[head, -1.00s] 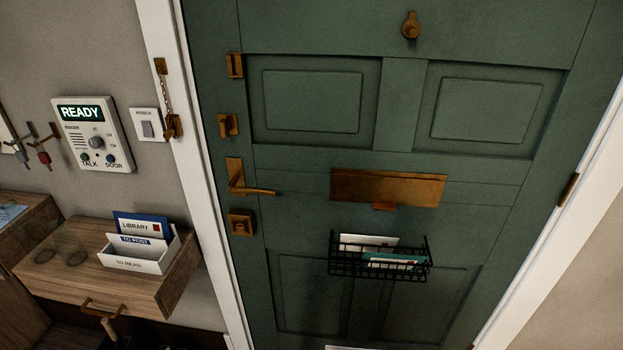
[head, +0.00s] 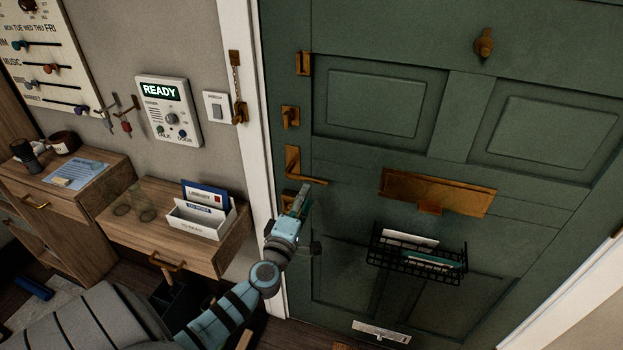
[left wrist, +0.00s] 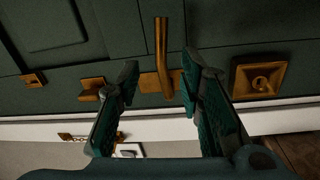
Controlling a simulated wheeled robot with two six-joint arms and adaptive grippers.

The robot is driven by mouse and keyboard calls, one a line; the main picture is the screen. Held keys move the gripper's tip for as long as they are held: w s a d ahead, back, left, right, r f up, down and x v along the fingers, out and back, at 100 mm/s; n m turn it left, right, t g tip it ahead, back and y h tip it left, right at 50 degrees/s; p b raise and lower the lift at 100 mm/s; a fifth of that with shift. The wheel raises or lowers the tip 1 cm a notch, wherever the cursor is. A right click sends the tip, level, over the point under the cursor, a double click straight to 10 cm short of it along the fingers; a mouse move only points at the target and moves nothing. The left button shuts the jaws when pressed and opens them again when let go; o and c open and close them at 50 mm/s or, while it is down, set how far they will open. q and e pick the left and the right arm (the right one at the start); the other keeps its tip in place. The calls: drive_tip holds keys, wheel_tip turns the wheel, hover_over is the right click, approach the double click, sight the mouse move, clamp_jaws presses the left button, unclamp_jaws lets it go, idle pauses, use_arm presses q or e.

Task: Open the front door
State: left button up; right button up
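The green front door (head: 400,225) is shut in its white frame. Its brass lever handle (head: 308,180) is near the left edge and looks level. The handle also shows in the left wrist view (left wrist: 161,50). My left gripper (head: 303,197) is just below the lever in the head view, partly covering the square brass lock plate (left wrist: 260,77). In the left wrist view my left gripper (left wrist: 161,80) is open and empty, its fingers either side of the lever in the picture. I cannot tell whether they touch it. My right gripper is out of view.
Brass fittings (head: 290,116) sit above the handle. A chain (head: 237,88) hangs on the frame. A wire basket (head: 418,252) holds letters under the brass mail slot (head: 437,192). A wooden drawer shelf (head: 145,228) with a white letter holder (head: 200,222) stands left of the door.

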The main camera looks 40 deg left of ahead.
sight(312, 178)
use_arm(q)
drive_tip(key=b+x, duration=0.1)
drive_tip(key=x, duration=0.6)
drive_tip(key=shift+w+f, duration=0.1)
drive_tip(key=shift+w, duration=0.15)
drive_tip(key=shift+c, duration=0.3)
